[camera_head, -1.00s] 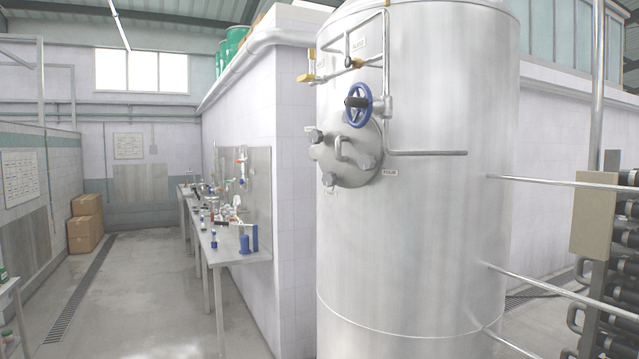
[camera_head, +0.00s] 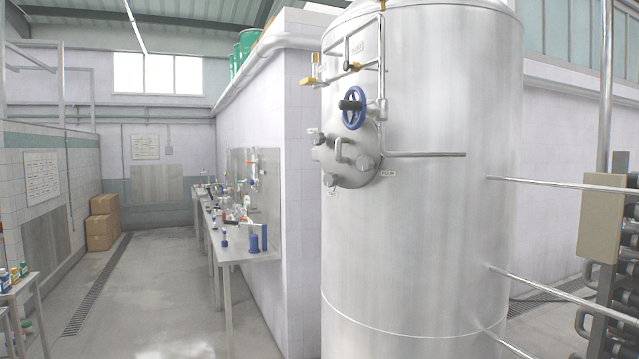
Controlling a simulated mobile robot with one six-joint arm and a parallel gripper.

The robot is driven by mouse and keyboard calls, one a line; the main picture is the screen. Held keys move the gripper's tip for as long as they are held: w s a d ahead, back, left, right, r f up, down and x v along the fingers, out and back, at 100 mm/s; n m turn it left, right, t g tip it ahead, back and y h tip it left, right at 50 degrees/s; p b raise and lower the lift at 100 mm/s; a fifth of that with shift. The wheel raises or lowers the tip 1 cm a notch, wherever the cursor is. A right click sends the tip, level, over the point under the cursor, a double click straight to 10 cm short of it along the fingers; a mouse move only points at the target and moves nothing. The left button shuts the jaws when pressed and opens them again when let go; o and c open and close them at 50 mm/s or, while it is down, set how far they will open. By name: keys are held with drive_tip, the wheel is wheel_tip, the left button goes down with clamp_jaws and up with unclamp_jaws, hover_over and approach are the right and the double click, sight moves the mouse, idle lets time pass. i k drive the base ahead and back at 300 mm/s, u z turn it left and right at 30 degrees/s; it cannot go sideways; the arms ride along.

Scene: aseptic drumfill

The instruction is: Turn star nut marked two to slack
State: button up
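A round steel manway door (camera_head: 345,160) sits on the side of the large steel tank (camera_head: 440,220). It has a bar handle in its middle and several star nuts around its rim. One star nut (camera_head: 365,163) shows at the lower right, another (camera_head: 329,180) at the lower left, and one (camera_head: 318,138) at the upper left. A blue handwheel (camera_head: 354,107) hides the door's upper part. My gripper is not in view.
Thin pipes with yellow-handled valves (camera_head: 312,82) run above the door. A steel bench (camera_head: 245,258) with small fittings stands along the wall to the left. Horizontal rails (camera_head: 560,188) cross at the right. The aisle floor (camera_head: 160,290) is clear.

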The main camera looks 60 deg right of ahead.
sight(330, 180)
drive_tip(key=z, duration=0.1)
drive_tip(key=i, duration=0.95)
drive_tip(key=u, duration=0.05)
